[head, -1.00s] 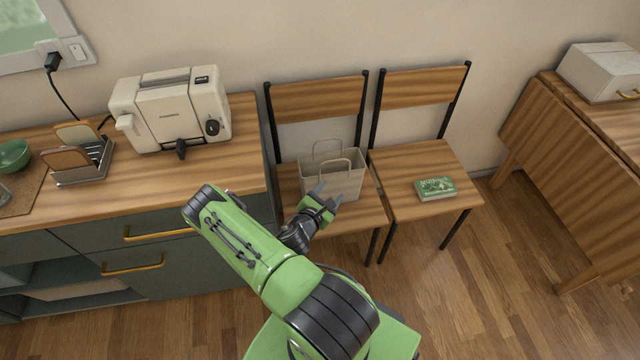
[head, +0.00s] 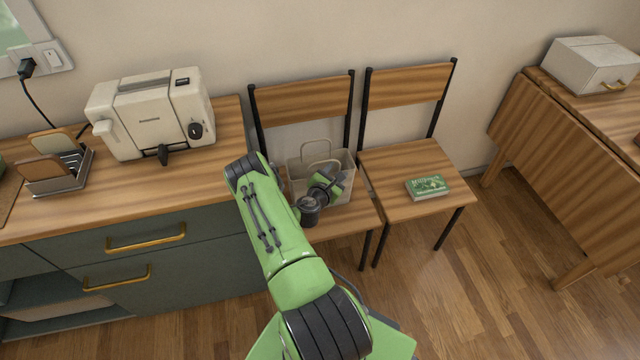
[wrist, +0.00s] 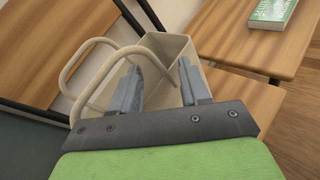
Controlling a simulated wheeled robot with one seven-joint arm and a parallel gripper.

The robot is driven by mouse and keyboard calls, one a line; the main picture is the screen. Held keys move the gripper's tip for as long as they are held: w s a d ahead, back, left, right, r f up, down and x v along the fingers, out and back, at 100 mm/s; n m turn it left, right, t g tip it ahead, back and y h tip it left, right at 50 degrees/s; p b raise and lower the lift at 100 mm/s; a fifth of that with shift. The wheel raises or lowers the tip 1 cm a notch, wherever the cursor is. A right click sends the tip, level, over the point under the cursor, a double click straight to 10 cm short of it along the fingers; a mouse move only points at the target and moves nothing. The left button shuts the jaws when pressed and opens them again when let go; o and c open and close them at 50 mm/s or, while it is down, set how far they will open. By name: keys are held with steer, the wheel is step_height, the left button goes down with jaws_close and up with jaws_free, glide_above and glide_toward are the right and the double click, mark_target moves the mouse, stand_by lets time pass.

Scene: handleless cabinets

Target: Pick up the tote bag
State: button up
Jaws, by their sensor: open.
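The tote bag (head: 340,190) is beige with two looped handles and stands upright on the seat of the left wooden chair. My gripper (head: 325,177) is over the bag in the head view and hides part of its front and its near handle. In the wrist view, the open gripper (wrist: 163,88) has its two grey fingers apart in front of the bag (wrist: 172,52). A bag handle (wrist: 125,62) passes close by the left finger; I cannot tell whether it lies between the fingers or touches them.
A counter (head: 140,190) with a toaster (head: 152,115) stands close on the left of my arm. A wooden table (head: 560,170) is at the far right. Floor is clear in front of the chairs.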

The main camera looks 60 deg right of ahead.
jaws_close()
steer(key=shift+a, duration=0.1)
steer(key=shift+f, duration=0.1)
stand_by(0.3)
steer(key=shift+a, duration=0.1)
